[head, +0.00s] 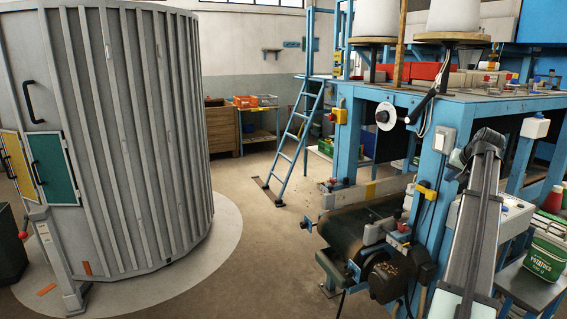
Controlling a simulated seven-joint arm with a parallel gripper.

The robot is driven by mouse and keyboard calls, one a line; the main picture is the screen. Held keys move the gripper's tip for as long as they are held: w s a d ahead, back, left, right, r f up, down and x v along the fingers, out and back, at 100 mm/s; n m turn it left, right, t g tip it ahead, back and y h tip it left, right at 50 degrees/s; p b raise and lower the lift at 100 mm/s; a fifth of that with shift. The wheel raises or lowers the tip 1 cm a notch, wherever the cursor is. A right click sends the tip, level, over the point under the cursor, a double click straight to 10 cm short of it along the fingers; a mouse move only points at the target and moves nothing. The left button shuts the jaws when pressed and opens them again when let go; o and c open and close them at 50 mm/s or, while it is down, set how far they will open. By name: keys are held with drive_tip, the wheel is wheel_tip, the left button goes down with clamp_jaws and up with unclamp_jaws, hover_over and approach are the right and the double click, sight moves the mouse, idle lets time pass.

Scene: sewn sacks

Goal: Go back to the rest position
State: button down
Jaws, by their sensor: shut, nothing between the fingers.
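My gripper is not visible in the head view, so its place relative to the things here cannot be seen. A green pack marked POTATOES (542,258) stands upright at the right edge, partly cut off by the frame. A blue-framed machine (437,165) fills the right side, with a short dark belt conveyor (360,228) at its front.
A tall ribbed grey silo (130,130) stands at the left on a pale round floor patch. A blue ladder (297,138) leans up to the machine. A long grey and black sloping part (470,225) rises at front right. The floor (262,240) between silo and machine is clear.

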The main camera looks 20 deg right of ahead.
drive_tip(key=w+a+f+n+g+y, duration=0.1)
drive_tip(key=w+a+f, duration=0.3)
drive_tip(key=a+f, duration=0.45)
drive_tip(key=w+a+f+n+g+y, duration=0.1)
drive_tip(key=w+a+f, duration=0.3)
drive_tip(key=f, duration=0.7)
drive_tip(key=w+a+f+g+y, duration=0.1)
drive_tip(key=w+a+f, duration=0.2)
drive_tip(key=a+f, duration=0.55)
drive_tip(key=s+a+f+n+g+y, duration=0.2)
drive_tip(key=s+a+f+n+g, duration=0.1)
drive_tip(key=a+f, duration=1.85)
drive_tip(key=s+a+f+n+g, duration=0.2)
drive_tip(key=s+a+f+g, duration=0.2)
drive_tip(key=s+a+f, duration=1.25)
drive_tip(key=s+a+f+n+g, duration=0.1)
drive_tip(key=s+a+f, duration=0.1)
drive_tip(key=s+a, duration=0.2)
drive_tip(key=s+a+f+n+g+h, duration=0.1)
drive_tip(key=s+a+f, duration=0.2)
drive_tip(key=s, duration=0.7)
drive_tip(key=s+a+f+n+g, duration=0.1)
drive_tip(key=s+a+f+g, duration=0.1)
drive_tip(key=s+a, duration=0.3)
drive_tip(key=s, duration=0.3)
drive_tip(key=shift+f+n+h, duration=0.25)
drive_tip(key=shift+n+h, duration=0.05)
drive_tip(key=shift+h, duration=0.1)
